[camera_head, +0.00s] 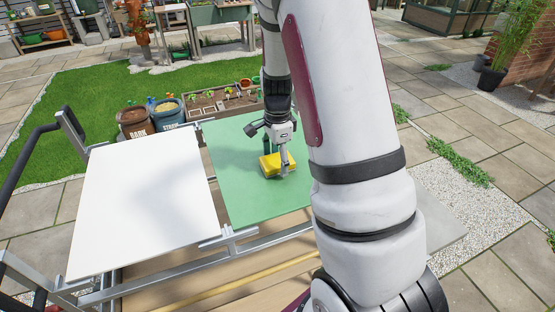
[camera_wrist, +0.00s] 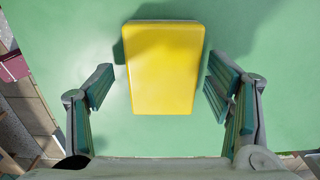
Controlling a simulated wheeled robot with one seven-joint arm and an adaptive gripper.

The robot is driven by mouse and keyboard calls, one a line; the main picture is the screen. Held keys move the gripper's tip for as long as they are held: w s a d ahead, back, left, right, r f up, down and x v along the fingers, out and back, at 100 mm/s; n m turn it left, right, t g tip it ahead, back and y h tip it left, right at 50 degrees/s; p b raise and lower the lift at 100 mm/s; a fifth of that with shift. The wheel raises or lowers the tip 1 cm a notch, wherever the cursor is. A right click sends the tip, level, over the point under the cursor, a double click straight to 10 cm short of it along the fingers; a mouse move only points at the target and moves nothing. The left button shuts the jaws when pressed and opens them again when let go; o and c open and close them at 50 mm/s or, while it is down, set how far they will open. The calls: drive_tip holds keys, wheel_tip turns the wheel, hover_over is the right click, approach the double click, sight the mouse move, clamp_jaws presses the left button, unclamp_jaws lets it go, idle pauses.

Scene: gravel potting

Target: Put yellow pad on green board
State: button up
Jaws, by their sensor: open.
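The yellow pad (camera_head: 270,166) is on the green board (camera_head: 237,190), right of the white board. In the wrist view the pad (camera_wrist: 163,65) appears to lie flat on the green surface (camera_wrist: 60,25), with a shadow along its far edge. My gripper (camera_head: 284,168) is low over the board at the pad. Its fingers stand open (camera_wrist: 160,82) on the pad's left and right sides, with a gap showing on each side. The right part of the green board is hidden behind my arm in the head view.
A white board (camera_head: 145,195) lies left of the green one on a metal frame. The white board and the near green area are clear.

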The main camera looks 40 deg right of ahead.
sight(277, 160)
wheel_tip(277, 160, up, 11)
drive_tip(key=s+a+r+n+t, duration=0.3)
drive_tip(key=s+a+r+n, duration=0.4)
drive_tip(key=a+r+n, duration=0.35)
drive_tip(key=s+a+r+n+t, duration=0.2)
drive_tip(key=s+a+r+n, duration=0.1)
drive_tip(key=s+a+n, duration=0.4)
drive_tip(key=s+n, duration=0.3)
drive_tip(key=s, duration=0.1)
drive_tip(key=shift+s+a+r+n+b, duration=0.15)
drive_tip(key=shift+s+a+n+b, duration=0.05)
drive_tip(key=shift+a+n+b, duration=0.2)
drive_tip(key=shift+c, duration=0.3)
